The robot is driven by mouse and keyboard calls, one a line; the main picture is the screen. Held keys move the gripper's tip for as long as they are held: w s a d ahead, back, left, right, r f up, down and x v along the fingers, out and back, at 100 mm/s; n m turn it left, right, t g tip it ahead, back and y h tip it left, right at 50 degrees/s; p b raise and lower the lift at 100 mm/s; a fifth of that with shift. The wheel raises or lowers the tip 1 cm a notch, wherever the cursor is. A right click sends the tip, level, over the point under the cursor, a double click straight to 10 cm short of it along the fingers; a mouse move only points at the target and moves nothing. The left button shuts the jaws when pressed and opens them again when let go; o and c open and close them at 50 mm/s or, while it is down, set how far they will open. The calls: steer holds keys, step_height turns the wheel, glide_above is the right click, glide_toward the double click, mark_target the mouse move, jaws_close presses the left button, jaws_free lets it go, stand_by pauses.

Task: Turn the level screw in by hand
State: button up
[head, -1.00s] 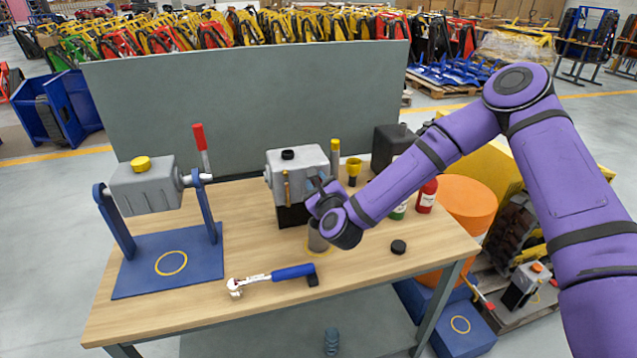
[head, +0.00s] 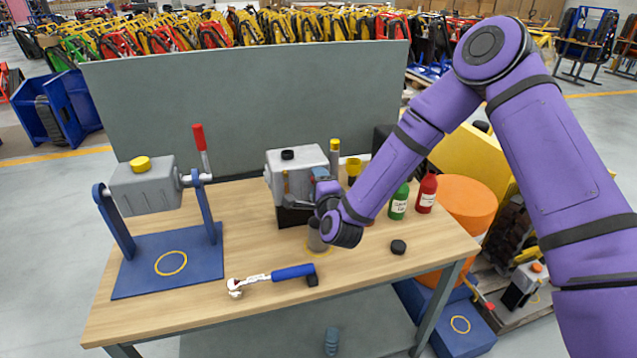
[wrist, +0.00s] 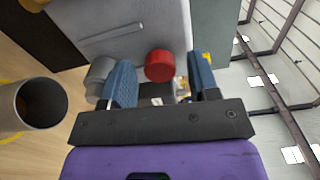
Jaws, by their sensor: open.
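A grey gearbox housing (head: 298,164) with a black cap stands on a dark block on the workbench; its grey face also shows in the wrist view (wrist: 135,28). My gripper (head: 314,188) is at its front right side. In the wrist view my gripper (wrist: 161,62) is open, its blue fingers apart. A round red knob or plug (wrist: 159,66) shows between the fingers, in front of the housing. A small brass-coloured part (wrist: 182,88) lies deeper, near the right finger, partly hidden. I cannot tell which of these is the level screw, nor whether a finger touches either.
A grey cup (head: 316,238) stands below my gripper; it also shows in the wrist view (wrist: 40,102). A blue-handled wrench (head: 285,273) lies in front. A black cap (head: 398,247), a green bottle (head: 398,203) and a red bottle (head: 427,194) are at right. A blue stand (head: 140,262) is at left.

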steer(key=n, duration=0.4)
steer(key=shift+a, duration=0.2)
steer(key=n, duration=0.5)
steer(key=shift+d, duration=0.15)
steer(key=n, duration=0.4)
steer(key=shift+n, duration=0.4)
steer(key=n, duration=0.3)
steer(key=shift+n, duration=1)
